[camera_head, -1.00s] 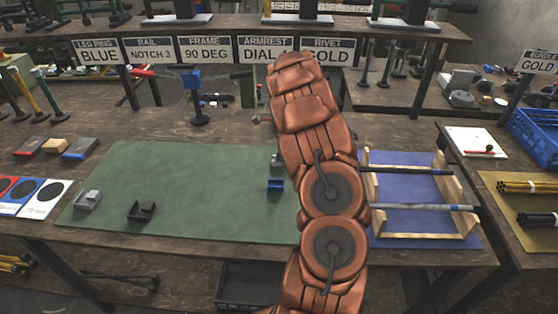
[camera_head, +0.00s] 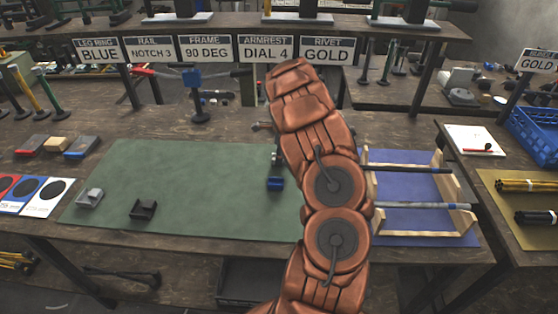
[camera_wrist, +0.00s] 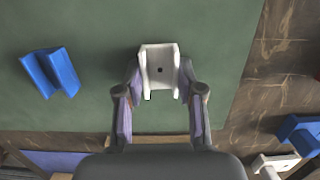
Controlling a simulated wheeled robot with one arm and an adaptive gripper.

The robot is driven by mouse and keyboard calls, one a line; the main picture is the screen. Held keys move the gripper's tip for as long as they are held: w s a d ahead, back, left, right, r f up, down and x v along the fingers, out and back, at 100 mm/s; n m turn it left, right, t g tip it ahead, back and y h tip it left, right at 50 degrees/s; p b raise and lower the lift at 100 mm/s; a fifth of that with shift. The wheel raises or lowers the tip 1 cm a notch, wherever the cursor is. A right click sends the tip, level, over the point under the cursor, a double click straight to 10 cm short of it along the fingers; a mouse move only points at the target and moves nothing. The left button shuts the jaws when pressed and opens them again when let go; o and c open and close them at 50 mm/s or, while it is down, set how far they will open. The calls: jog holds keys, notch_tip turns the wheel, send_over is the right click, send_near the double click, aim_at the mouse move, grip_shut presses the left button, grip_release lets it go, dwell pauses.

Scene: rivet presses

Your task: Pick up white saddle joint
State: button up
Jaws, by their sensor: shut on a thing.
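The white saddle joint (camera_wrist: 159,68) is a small channel-shaped block with a dark hole in its middle. In the wrist view it sits between the fingertips of my gripper (camera_wrist: 160,88), which is shut on it. Green mat shows behind it; I cannot tell whether it touches the mat. In the head view my copper arm hides the white joint and most of the gripper. A blue saddle joint (camera_wrist: 50,73) lies apart to the left in the wrist view; it also shows in the head view (camera_head: 275,183) beside my arm.
The green mat (camera_head: 190,195) holds a grey joint (camera_head: 90,198) and a black joint (camera_head: 143,209) at left. A wooden rack (camera_head: 420,238) with rods stands right of my arm. A blue-topped stand (camera_head: 197,80) is behind the mat. The mat's middle is clear.

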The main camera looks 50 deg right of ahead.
jog(key=shift+c, duration=0.8)
jog(key=shift+r, duration=0.15)
